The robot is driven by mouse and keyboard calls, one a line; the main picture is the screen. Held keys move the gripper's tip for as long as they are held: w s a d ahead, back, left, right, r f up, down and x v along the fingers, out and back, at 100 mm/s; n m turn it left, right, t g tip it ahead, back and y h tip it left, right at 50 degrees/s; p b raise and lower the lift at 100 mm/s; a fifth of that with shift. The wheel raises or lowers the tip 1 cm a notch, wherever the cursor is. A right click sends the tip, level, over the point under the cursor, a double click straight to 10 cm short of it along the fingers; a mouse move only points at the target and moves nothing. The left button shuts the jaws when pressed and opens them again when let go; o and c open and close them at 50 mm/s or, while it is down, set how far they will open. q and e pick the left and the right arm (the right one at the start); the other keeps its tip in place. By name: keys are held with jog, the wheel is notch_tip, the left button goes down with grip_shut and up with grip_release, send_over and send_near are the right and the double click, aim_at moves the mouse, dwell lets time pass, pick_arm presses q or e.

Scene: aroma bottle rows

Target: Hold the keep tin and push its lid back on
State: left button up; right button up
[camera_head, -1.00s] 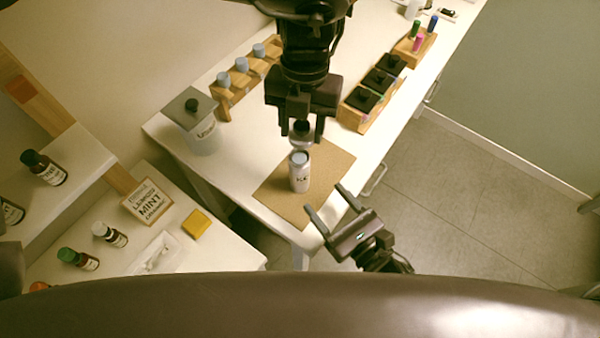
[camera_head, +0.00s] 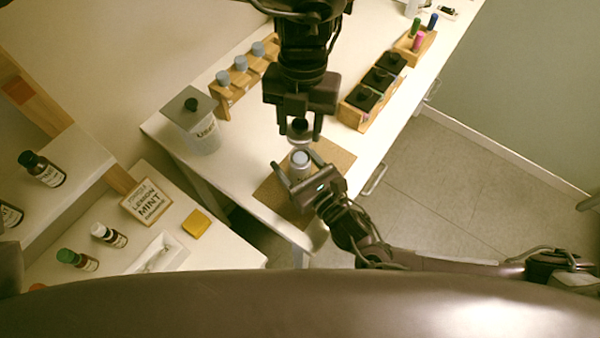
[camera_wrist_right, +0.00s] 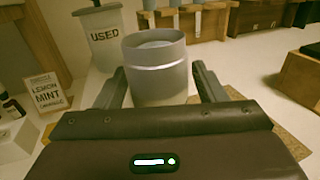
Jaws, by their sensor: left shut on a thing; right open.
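The keep tin (camera_head: 300,165) is a silver-grey, open-topped can standing upright on a brown mat (camera_head: 338,158). Something pale blue shows inside its mouth. It also fills the middle of the right wrist view (camera_wrist_right: 158,75). My left gripper (camera_head: 300,127) comes down from the top, shut on the dark-knobbed lid (camera_head: 300,136), which is held just above and behind the tin's mouth. My right gripper (camera_head: 293,160) is open, with one finger on each side of the tin. In the wrist view gaps show beside both fingers. The tin's lower part is hidden by my right gripper.
A grey-lidded "USED" jar (camera_head: 203,135) stands left of the mat. A wooden rack of blue-capped bottles (camera_head: 240,80) is behind it. A rack with black-topped blocks (camera_head: 373,95) is to the right. A side shelf holds a lemon mint sign (camera_head: 147,201) and bottles.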

jog(key=shift+c, duration=0.2)
grip_shut()
pick_arm(q)
send_over(300, 160)
jog(key=shift+w+f, duration=0.2)
jog(key=shift+f, duration=2.35)
jog(key=shift+f, duration=0.85)
jog(key=shift+f, duration=0.6)
jog(key=o, duration=1)
